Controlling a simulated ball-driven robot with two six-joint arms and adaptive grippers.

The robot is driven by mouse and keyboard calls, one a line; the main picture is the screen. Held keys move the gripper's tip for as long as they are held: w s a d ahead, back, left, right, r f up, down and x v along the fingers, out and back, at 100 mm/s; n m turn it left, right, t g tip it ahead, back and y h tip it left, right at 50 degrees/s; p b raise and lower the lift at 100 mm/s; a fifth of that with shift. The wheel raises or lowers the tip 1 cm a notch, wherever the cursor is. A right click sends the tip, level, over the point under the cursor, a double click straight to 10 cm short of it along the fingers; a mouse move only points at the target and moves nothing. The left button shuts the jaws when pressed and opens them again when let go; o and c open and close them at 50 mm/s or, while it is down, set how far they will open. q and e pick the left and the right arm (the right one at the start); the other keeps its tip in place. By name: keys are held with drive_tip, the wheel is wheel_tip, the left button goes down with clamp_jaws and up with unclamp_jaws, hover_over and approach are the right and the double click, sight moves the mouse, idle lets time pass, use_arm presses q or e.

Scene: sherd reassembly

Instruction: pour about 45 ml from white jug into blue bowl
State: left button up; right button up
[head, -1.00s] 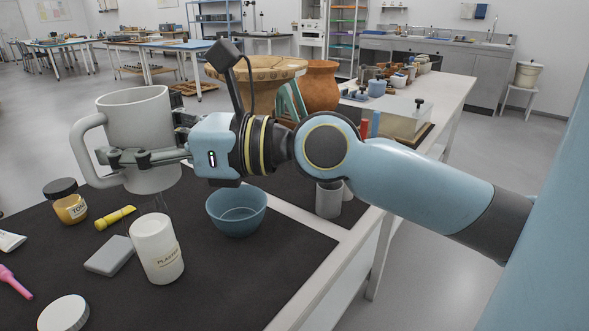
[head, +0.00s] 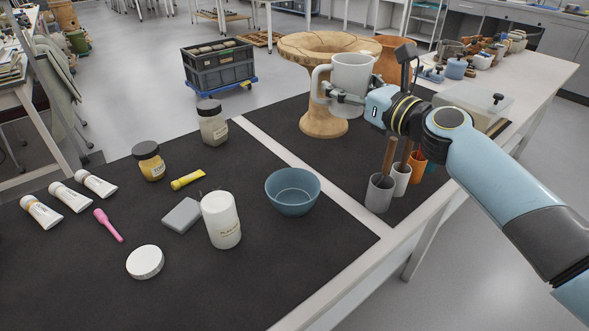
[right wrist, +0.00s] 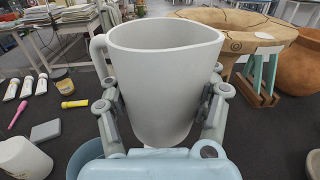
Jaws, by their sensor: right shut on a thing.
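The white jug (head: 350,76) is held upright in my right gripper (head: 343,97), above the table and behind the blue bowl in the head view. In the right wrist view the jug (right wrist: 160,80) fills the space between the fingers (right wrist: 160,110), with its handle at the left. Its contents are not visible. The blue bowl (head: 292,192) sits on the dark mat, and its inside looks empty. Part of the bowl (right wrist: 84,155) shows at the lower left in the right wrist view. My left gripper is not in view.
A white plaster tub (head: 221,220), a grey block (head: 182,215) and a yellow tube (head: 187,180) lie left of the bowl. Tool cups (head: 379,194) stand to its right. A wooden pedestal (head: 323,121) is behind the jug. Bare mat (head: 300,255) lies in front of the bowl.

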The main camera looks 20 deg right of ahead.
sight(330, 102)
drive_tip(key=shift+w+d, duration=0.15)
drive_tip(key=shift+w, duration=0.75)
drive_tip(key=n+b, duration=0.1)
drive_tip(key=a+f+b, duration=0.1)
drive_tip(key=b, duration=0.1)
drive_tip(key=shift+s+f+n, duration=0.2)
drive_tip(key=shift+s+n, duration=0.05)
drive_tip(key=shift+n, duration=0.15)
drive_tip(key=shift+s+a+r+n, duration=0.15)
drive_tip(key=shift+a+r+n, duration=0.1)
drive_tip(key=shift+n, duration=0.45)
drive_tip(key=shift+s+a+n+b, duration=0.2)
drive_tip(key=shift+a+n+b, duration=0.3)
drive_tip(key=shift+n+b, duration=0.5)
drive_tip(key=f+n+b, duration=0.1)
drive_tip(key=b, duration=0.1)
drive_tip(key=a+n+b, duration=0.1)
drive_tip(key=b, duration=0.1)
drive_tip(key=shift+s+a+f+n+t+y, duration=0.15)
drive_tip(key=shift+s+f+n+t+y, duration=0.15)
drive_tip(key=shift+f+t, duration=0.1)
drive_tip(key=shift+r+n+b, duration=0.15)
drive_tip(key=shift+n+b, duration=0.15)
drive_tip(key=shift+b, duration=0.15)
drive_tip(key=n+b, duration=0.2)
drive_tip(key=shift+r+b, duration=0.1)
drive_tip(key=shift+b, duration=0.2)
drive_tip(key=shift+r+n+y+b, duration=0.3)
drive_tip(key=shift+n+b, duration=0.2)
drive_tip(key=shift+n, duration=0.3)
